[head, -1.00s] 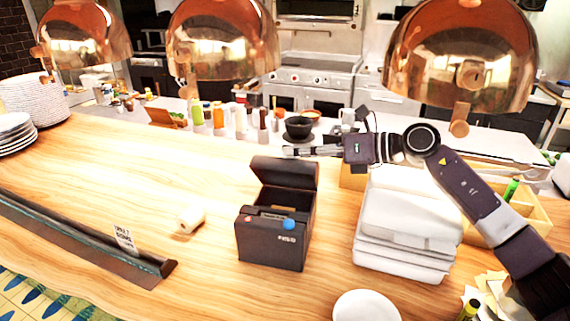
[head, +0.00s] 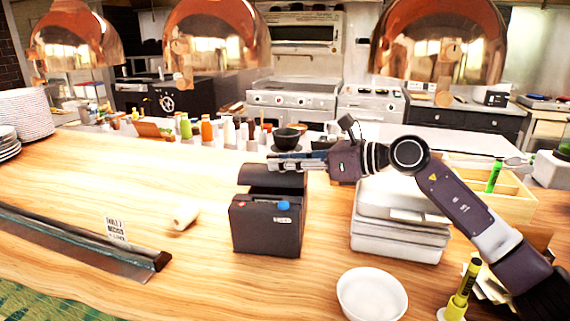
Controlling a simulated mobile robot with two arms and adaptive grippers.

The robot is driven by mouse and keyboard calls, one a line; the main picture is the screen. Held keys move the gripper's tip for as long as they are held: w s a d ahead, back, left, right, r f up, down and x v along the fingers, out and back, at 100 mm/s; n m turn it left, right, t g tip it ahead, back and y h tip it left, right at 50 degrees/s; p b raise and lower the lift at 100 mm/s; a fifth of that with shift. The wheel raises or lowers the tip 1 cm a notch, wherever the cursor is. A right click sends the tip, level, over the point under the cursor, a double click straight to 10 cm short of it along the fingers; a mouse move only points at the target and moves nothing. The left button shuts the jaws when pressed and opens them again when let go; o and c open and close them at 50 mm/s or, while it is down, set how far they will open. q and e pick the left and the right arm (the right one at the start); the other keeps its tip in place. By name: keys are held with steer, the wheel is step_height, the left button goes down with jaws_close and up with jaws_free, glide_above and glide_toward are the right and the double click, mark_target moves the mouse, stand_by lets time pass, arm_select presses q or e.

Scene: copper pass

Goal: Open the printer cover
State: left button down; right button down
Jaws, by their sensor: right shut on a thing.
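The black printer (head: 266,226) stands on the wooden counter in the middle of the head view, with a blue button on its front. Its cover (head: 262,178) stands raised at the back, and a dark gap shows between it and the body. My right gripper (head: 280,162) reaches in from the right at the cover's top edge. Its fingers are shut on the cover, though the contact is small and hard to see. My left gripper is not in view.
A white paper roll (head: 185,217) lies left of the printer. White stacked containers (head: 400,232) stand to its right and a white bowl (head: 372,295) in front. A dark rail (head: 80,240) runs along the left front. Copper lamps (head: 440,45) hang above.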

steer(key=shift+s+a+f, duration=0.25)
steer(key=shift+f, duration=0.1)
steer(key=c, duration=2)
jaws_free()
steer(key=shift+c, duration=0.2)
steer(key=shift+o, duration=1.4)
steer(key=shift+a+r, duration=0.1)
steer(key=shift+w, duration=0.15)
